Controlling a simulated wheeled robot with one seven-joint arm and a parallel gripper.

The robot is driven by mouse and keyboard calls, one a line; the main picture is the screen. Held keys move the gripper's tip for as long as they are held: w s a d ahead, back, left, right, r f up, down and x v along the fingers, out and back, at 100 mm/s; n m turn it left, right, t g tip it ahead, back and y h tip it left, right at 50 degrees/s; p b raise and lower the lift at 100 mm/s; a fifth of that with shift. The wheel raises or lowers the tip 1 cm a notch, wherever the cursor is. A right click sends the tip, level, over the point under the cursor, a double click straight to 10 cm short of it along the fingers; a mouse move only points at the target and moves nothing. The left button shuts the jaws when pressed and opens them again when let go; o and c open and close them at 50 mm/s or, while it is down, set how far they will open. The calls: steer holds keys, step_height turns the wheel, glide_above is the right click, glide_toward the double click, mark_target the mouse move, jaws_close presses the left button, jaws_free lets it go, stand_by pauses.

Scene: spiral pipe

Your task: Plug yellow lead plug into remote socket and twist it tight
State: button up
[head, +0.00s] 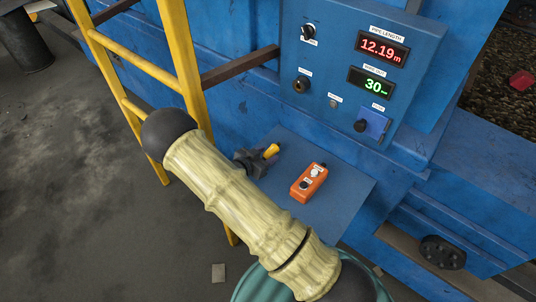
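A small yellow plug (271,150) shows just above the blue shelf, at the tip of my dark gripper (262,156). The plug points up and to the right and seems to touch the fingers. The fingers are too small and dark to show whether they are closed on it. No lead can be made out. A round dark socket with a brownish rim (301,85) is on the left of the blue control panel (335,62), up and right of the gripper and apart from the plug. Its label is too small to read. My pale arm hides part of the shelf.
An orange control box (309,183) lies on the blue shelf (345,190), right of the gripper. The panel has a knob (308,32), a red display reading 12.19 m and a green one reading 30. A yellow ladder (180,50) stands close on the left.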

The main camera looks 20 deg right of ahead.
mark_target(266, 154)
steer(key=c, duration=0.8)
steer(key=shift+r, duration=0.1)
step_height(266, 154, up, 10)
steer(key=shift+f+b, duration=0.1)
steer(key=shift+b, duration=0.7)
